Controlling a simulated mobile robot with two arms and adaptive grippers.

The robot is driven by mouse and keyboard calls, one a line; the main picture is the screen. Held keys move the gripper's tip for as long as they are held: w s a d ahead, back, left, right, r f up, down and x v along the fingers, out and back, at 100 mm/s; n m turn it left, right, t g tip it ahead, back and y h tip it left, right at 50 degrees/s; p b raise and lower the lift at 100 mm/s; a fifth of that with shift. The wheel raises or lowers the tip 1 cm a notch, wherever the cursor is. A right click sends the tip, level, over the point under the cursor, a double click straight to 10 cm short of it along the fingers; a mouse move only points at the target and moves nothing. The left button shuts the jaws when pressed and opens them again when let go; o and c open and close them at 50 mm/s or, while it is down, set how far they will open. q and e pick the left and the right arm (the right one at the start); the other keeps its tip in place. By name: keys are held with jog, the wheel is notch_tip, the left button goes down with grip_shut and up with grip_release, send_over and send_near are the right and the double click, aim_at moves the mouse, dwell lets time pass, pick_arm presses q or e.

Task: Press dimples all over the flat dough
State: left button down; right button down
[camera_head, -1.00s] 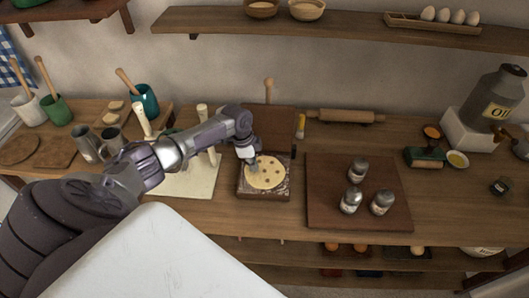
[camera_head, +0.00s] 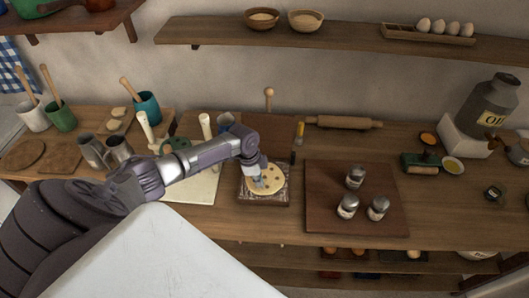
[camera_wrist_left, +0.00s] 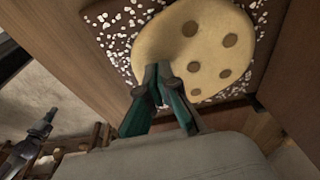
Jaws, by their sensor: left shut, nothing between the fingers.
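The flat dough (camera_head: 276,183) is a pale round on a dark, flour-dusted board (camera_head: 263,202) in the middle of the counter. It also shows in the left wrist view (camera_wrist_left: 210,63), with several round brown dimples in its surface. My left gripper (camera_head: 259,182) is shut and empty, fingers pointing down over the left part of the dough. In the left wrist view, its green-sided fingers (camera_wrist_left: 165,75) overlap the dough's near edge. I cannot tell whether the tips touch it. My right gripper is not in view.
A larger board (camera_head: 330,220) with three shakers (camera_head: 355,177) stands right of the dough. A pale board (camera_head: 195,190) lies to the left, with white-handled tools by it. A rolling pin (camera_head: 343,122) lies behind. An oil can (camera_head: 488,105) stands at far right.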

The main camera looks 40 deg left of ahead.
pick_arm(q)
jog(key=shift+f, duration=0.15)
jog(key=shift+f, duration=0.1)
jog(key=shift+s+f, duration=0.15)
dwell(0.8)
jog(key=shift+r, duration=0.3)
jog(key=shift+r, duration=0.1)
